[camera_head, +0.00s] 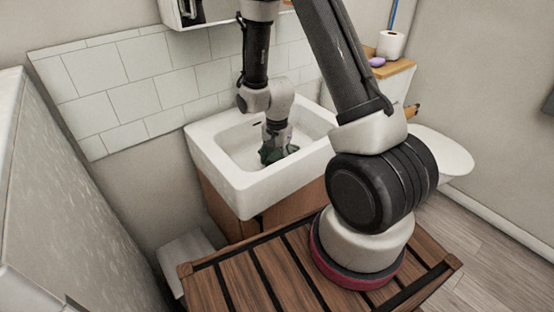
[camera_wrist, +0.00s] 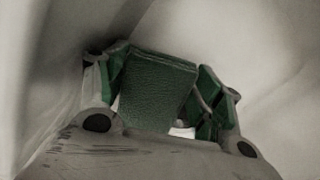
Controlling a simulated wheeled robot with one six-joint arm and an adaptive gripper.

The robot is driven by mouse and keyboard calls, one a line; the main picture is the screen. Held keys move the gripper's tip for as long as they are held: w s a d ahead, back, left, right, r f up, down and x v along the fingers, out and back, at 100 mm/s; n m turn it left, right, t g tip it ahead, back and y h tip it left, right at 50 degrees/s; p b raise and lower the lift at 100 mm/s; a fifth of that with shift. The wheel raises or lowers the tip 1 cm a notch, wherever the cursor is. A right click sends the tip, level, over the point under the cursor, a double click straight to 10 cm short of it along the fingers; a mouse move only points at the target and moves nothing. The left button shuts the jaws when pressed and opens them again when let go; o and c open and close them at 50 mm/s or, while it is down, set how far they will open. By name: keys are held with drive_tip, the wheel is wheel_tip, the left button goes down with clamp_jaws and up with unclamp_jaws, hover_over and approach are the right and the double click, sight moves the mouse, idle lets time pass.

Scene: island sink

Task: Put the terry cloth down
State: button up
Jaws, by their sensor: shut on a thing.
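The terry cloth looks like a dark green, rough-textured piece in the wrist view (camera_wrist: 158,82). My gripper (camera_wrist: 163,95) is shut on it, with a finger on each side. In the head view my gripper (camera_head: 277,146) points down inside the white sink (camera_head: 205,160). A small dark green patch of the cloth (camera_head: 270,154) shows at its fingertips, low in the basin. I cannot tell whether the cloth touches the basin floor. Most of the cloth is hidden by the gripper in the head view.
The basin walls rise close around my gripper. A tiled wall (camera_head: 135,85) stands behind the sink. To the right are a toilet (camera_head: 440,150), a wooden shelf (camera_head: 395,72) with a toilet roll (camera_head: 390,44), and a purple item (camera_head: 377,61). A pale panel (camera_head: 60,190) stands at left.

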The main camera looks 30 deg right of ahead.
drive_tip(key=o, duration=0.8)
wheel_tip(320, 180, up, 21)
drive_tip(key=s+d+n+t, duration=0.1)
drive_tip(key=s+n, duration=0.1)
drive_tip(key=s, duration=0.1)
drive_tip(key=s+d+r+n+t, duration=0.3)
drive_tip(key=s+r+n, duration=0.6)
drive_tip(key=s+r, duration=0.5)
drive_tip(key=s, duration=0.3)
drive_tip(key=shift+w, duration=0.1)
